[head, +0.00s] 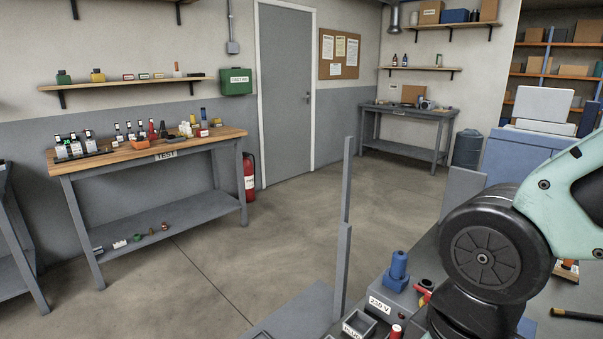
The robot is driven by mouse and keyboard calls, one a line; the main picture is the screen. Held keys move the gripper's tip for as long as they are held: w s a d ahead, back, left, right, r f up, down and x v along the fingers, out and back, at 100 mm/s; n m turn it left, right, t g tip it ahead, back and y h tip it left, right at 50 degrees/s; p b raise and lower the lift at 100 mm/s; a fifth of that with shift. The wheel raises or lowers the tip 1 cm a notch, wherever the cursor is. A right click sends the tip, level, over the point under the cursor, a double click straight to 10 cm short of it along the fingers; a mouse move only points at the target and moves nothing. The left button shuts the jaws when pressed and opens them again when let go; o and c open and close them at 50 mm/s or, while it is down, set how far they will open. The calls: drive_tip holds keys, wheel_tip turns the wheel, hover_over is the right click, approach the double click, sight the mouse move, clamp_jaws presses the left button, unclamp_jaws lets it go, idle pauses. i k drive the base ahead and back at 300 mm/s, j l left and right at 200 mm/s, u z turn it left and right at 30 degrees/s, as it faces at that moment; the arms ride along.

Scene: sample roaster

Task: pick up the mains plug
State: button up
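In front of the box is a small open square holder (357,323) with a partly cut-off label. My arm fills the lower right and hides part of the bench there. My gripper is out of view.
Red-topped parts (396,331) stand near the box. A thin grey post (344,230) rises at the bench's left edge. The wooden test bench (215,137) stands far left, a red extinguisher (250,178) beside it. The middle floor is clear.

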sight(398, 263)
drive_tip(key=i+j+u, duration=0.1)
drive_tip(key=i+j, duration=0.7)
